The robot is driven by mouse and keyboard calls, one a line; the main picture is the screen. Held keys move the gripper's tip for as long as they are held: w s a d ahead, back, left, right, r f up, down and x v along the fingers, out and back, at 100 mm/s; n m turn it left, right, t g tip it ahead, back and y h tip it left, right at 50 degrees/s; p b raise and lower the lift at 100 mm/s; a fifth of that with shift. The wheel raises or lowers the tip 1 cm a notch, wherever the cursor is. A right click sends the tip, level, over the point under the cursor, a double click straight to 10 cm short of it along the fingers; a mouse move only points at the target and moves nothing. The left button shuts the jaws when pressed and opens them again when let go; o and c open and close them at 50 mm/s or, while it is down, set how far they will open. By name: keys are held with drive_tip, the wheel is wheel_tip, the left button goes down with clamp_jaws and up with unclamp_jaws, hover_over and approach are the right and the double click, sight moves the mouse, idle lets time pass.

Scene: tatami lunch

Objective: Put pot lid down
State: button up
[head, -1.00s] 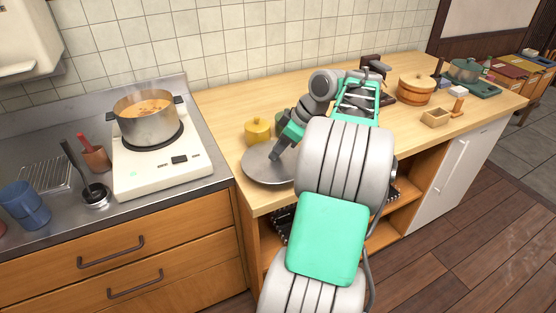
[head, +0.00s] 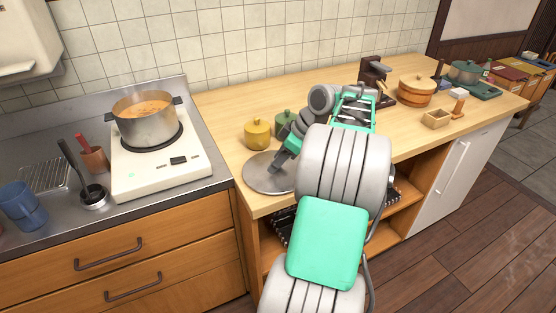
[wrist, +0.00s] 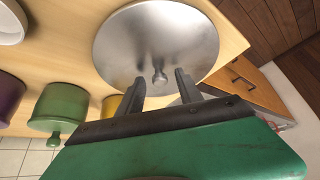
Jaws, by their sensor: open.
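The pot lid (head: 262,175) is a round grey metal disc lying flat, as far as I can tell, on the wooden counter near its left front corner. In the wrist view the lid (wrist: 150,35) shows its small knob (wrist: 160,77) pointing toward my gripper. My gripper (wrist: 161,79) is open, with one finger on each side of the knob and a gap visible to both. In the head view my gripper (head: 274,167) is over the lid, and my arm hides part of the counter behind. The pot (head: 146,122) stands uncovered with orange soup on the stove.
A yellow canister (head: 257,133) and a green canister (head: 285,122) stand just behind the lid. The white stove (head: 165,170) is to the left. A wooden tub (head: 415,92) and a small wooden box (head: 436,118) are farther right on the counter (head: 225,105).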

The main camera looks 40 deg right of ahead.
drive_tip(key=shift+r, duration=0.1)
drive_tip(key=shift+r, duration=0.3)
drive_tip(key=p+v, duration=0.5)
drive_tip(key=v, duration=0.7)
drive_tip(key=w+a+f+m+g, duration=0.1)
drive_tip(key=w+a, duration=0.3)
drive_tip(key=a, duration=0.6)
drive_tip(key=w+a+f+m, duration=0.1)
drive_tip(key=w+a, duration=0.2)
drive_tip(key=a, duration=0.7)
drive_tip(key=s+a+f+m+g+h, duration=0.1)
drive_tip(key=s+a+f, duration=0.15)
drive_tip(key=a, duration=0.35)
drive_tip(key=s+a+f+m, duration=0.1)
drive_tip(key=s+a+f, duration=0.15)
drive_tip(key=a, duration=0.35)
drive_tip(key=s+a+f+m+h, duration=0.2)
drive_tip(key=s+a+f, duration=0.15)
drive_tip(key=s, duration=0.45)
drive_tip(key=shift+w+d+r+p, duration=0.1)
drive_tip(key=shift+w+r+p, duration=0.1)
drive_tip(key=shift+r+p, duration=0.6)
drive_tip(key=shift+w+d+r+p, duration=0.2)
drive_tip(key=shift+r+p, duration=0.4)
drive_tip(key=shift+r, duration=0.4)
drive_tip(key=shift+w+d+r+p, duration=0.1)
drive_tip(key=shift+w+r+p, duration=0.15)
drive_tip(key=shift+r+p, duration=0.55)
